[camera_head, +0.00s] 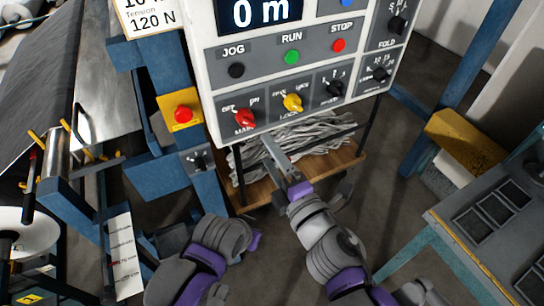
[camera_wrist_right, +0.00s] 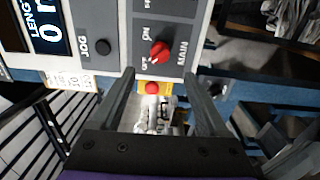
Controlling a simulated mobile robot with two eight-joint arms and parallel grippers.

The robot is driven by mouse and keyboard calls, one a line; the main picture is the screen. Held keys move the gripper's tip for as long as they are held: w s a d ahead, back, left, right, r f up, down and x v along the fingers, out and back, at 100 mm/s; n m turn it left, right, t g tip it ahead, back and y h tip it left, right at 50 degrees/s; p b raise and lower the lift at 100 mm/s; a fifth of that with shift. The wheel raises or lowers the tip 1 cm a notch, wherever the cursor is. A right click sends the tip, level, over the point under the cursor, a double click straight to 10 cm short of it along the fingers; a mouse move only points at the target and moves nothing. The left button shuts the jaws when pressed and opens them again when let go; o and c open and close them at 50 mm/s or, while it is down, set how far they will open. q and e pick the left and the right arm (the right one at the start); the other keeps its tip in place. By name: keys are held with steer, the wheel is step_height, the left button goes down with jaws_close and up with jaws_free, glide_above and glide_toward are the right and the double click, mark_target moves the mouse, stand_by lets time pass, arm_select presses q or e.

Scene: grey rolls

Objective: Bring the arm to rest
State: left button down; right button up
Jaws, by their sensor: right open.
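My right gripper (camera_head: 275,152) is just below the lower edge of the control panel (camera_head: 222,85) in the head view. Its two fingers stand apart in the right wrist view (camera_wrist_right: 160,76), with nothing held between them. The red MAIN knob (camera_head: 243,118) is above and left of the fingertips in the head view. In the right wrist view this knob (camera_wrist_right: 160,52) shows beyond the gap between the fingers, apart from them. My left arm (camera_head: 212,250) shows at the bottom of the head view; its gripper is not visible.
A yellow LOCK knob (camera_head: 293,102) and several buttons are on the panel. A red button on a yellow box (camera_head: 182,113) is left of it. Grey strands lie on a wooden shelf (camera_head: 345,160) behind the right gripper. A blue-framed table (camera_head: 462,243) stands at right.

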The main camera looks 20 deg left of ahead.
steer(key=shift+s+d, duration=0.15)
steer(key=shift+d, duration=0.05)
stand_by(0.4)
steer(key=w+d+f+m+t+h, duration=0.1)
steer(key=w+d+f+m+h, duration=0.15)
steer(key=d+m+h, duration=0.4)
steer(key=w+d+f+m+h, duration=0.15)
steer(key=d+f+m, duration=0.25)
steer(key=d, duration=0.5)
steer(key=w+d+f+m+t+h, duration=0.1)
steer(key=w+d+f+m+h, duration=0.2)
steer(key=d+m, duration=0.4)
steer(key=s+d+f+m+g+h, duration=0.2)
steer(key=s+d+f+m+g, duration=0.6)
steer(key=s+d+f+m, duration=0.2)
steer(key=s+f, duration=0.2)
steer(key=s, duration=0.2)
steer(key=shift+s+d+h, duration=0.15)
steer(key=shift+d+h, duration=0.25)
steer(key=shift+m, duration=0.25)
